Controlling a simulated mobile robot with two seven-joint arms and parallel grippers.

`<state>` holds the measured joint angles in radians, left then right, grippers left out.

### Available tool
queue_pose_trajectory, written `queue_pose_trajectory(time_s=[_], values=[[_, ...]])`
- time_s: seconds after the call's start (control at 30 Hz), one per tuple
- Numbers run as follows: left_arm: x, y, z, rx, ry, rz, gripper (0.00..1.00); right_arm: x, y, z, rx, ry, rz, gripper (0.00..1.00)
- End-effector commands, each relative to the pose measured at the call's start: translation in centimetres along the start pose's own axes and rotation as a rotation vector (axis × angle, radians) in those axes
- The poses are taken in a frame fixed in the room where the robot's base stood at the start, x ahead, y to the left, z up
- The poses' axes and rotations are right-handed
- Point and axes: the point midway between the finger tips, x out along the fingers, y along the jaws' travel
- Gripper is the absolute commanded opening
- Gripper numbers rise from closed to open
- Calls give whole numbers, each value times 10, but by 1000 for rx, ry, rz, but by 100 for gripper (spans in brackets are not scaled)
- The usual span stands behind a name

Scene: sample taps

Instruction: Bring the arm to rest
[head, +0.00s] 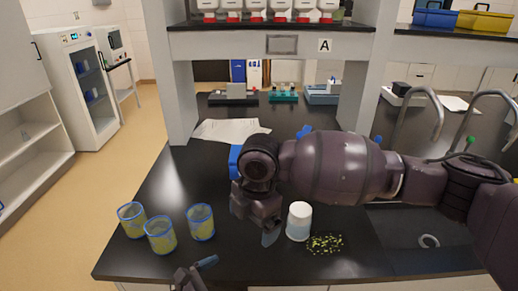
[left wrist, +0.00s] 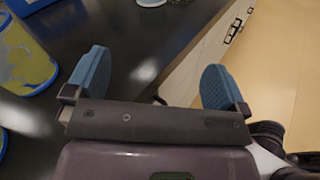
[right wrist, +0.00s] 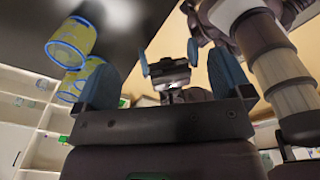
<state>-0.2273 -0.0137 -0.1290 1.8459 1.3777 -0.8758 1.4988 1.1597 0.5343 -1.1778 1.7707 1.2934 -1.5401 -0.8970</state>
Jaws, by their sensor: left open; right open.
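My right arm reaches in from the right across the dark bench, and its gripper (head: 262,230) hangs over the front middle, left of a white-topped container (head: 299,222). In the right wrist view the blue fingers of this gripper (right wrist: 166,82) stand wide apart with nothing between them. My left gripper (head: 195,274) shows only partly at the bottom of the head view, near the bench's front edge. In the left wrist view its blue fingers (left wrist: 154,86) are apart and empty. It also shows beyond the right fingers in the right wrist view.
Three blue-rimmed yellow cups (head: 131,220) (head: 160,235) (head: 200,222) stand at the front left of the bench. Yellow-green bits (head: 325,243) lie right of the white-topped container. Papers (head: 226,131) lie farther back. A sink with taps (head: 436,116) is on the right.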

Motion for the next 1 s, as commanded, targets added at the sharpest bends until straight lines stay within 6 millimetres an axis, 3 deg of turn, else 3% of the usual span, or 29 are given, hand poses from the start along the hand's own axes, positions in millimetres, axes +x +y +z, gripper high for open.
queue_pose_trajectory(time_s=[0.3,0.5,0.77,1.0], values=[[-27,-18,-8,398,145,-113,100,38,-24,-38,158,144,102,97],[-49,-29,-16,671,250,-215,100,52,-41,-51,333,238,181,97],[-83,-38,-25,1002,384,-378,100,65,-67,-49,626,336,275,97],[-118,-42,-32,1273,502,-561,100,77,-103,-29,953,385,345,97]])
